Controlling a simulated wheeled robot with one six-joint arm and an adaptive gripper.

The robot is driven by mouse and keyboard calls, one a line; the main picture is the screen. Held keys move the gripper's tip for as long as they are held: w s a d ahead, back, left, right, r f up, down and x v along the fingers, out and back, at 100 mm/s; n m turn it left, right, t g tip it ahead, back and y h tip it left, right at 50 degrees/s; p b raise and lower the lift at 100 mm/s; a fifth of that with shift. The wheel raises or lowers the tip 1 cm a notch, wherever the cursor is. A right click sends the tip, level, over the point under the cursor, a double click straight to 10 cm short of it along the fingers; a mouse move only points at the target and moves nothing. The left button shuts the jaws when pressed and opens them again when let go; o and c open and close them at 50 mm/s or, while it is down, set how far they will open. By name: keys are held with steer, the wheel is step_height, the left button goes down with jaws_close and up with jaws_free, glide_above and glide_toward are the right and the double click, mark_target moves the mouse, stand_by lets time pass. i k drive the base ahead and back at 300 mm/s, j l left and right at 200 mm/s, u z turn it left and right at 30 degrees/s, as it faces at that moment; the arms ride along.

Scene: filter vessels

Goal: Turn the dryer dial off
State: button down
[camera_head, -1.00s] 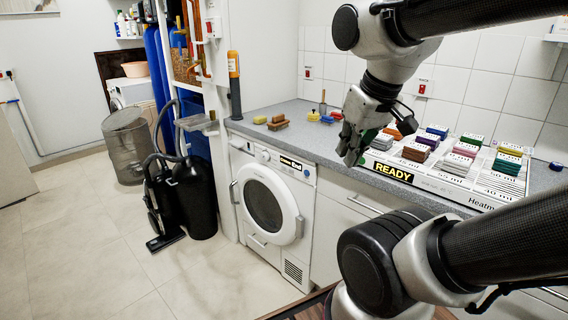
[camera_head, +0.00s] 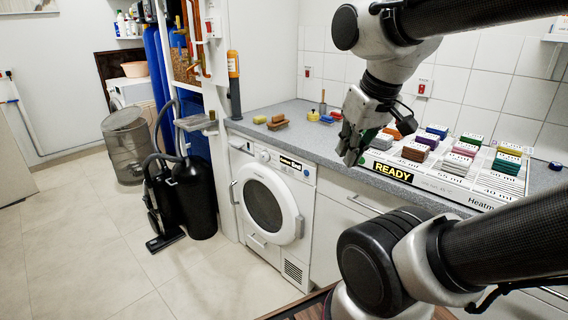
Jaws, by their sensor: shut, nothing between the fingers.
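The white dryer (camera_head: 299,244) stands under the grey counter, with its round door shut and a dark window (camera_head: 263,206) in it. The dryer dial (camera_head: 265,156) is a small pale knob on the upper front panel, left of a dark label. Its setting is too small to read. My gripper (camera_head: 350,155) is shut and empty, pointing down near the counter's front edge. In the picture it is to the right of the dial and apart from it.
A tray with a READY label (camera_head: 430,181) and several coloured blocks lies on the counter right of my gripper. Sponges (camera_head: 277,122) lie on the counter above the dryer. A black vacuum cleaner (camera_head: 193,197) stands left of the dryer. The tiled floor in front is clear.

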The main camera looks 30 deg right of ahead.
mark_target(264, 155)
steer(key=i+j, duration=0.1)
steer(key=i, duration=1.05)
